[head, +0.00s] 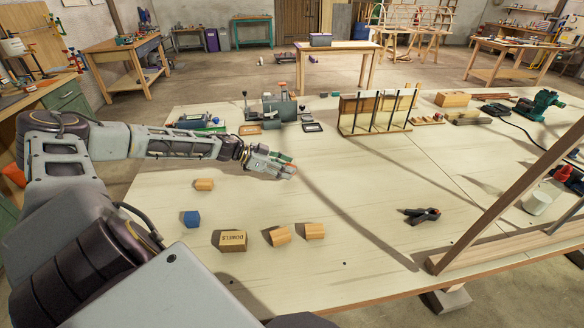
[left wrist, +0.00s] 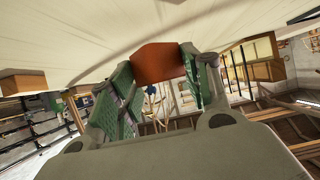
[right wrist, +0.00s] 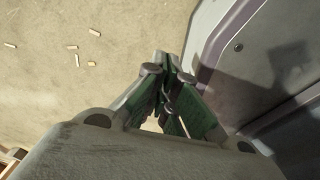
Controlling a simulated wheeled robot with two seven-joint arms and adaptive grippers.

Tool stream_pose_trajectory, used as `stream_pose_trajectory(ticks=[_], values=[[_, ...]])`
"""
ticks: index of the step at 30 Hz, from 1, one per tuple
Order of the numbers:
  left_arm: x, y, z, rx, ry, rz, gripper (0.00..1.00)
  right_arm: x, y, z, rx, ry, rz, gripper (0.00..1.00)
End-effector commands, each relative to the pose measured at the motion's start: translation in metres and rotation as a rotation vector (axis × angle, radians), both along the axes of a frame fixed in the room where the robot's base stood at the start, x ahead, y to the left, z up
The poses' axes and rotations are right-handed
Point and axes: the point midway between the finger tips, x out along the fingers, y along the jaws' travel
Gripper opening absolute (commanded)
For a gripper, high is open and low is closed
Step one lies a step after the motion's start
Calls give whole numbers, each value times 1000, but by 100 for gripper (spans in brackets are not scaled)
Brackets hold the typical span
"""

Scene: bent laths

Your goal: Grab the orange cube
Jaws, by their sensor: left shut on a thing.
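The orange cube (left wrist: 160,63) sits between the two green-padded fingers of my left gripper (head: 284,166) in the left wrist view. The fingers close on it from both sides. In the head view the gripper is over the middle of the pale workbench (head: 355,215), and only a small orange-red bit shows at its tips; most of the cube is hidden there. My right gripper (right wrist: 168,62) shows only in the right wrist view. Its fingertips meet with nothing seen between them, above the floor beside a grey body.
Black pliers (head: 422,215) lie to the right. A rack (head: 378,112) and metal tools (head: 270,108) stand behind. The bench middle is clear.

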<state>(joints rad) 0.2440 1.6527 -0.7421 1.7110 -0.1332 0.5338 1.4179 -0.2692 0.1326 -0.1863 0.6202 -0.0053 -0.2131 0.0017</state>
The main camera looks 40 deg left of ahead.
Motion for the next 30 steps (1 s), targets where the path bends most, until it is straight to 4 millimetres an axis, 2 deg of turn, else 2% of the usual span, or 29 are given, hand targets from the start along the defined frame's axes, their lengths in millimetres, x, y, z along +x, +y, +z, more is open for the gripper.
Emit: stream_pose_trajectory(ticks=[18,30], values=[[-44,39,1,2,-1,0,25,-11,-6,-3,-7,13,0,0],[-50,43,1,0,-2,0,25,-10,-7,-3,-8,13,0,0]])
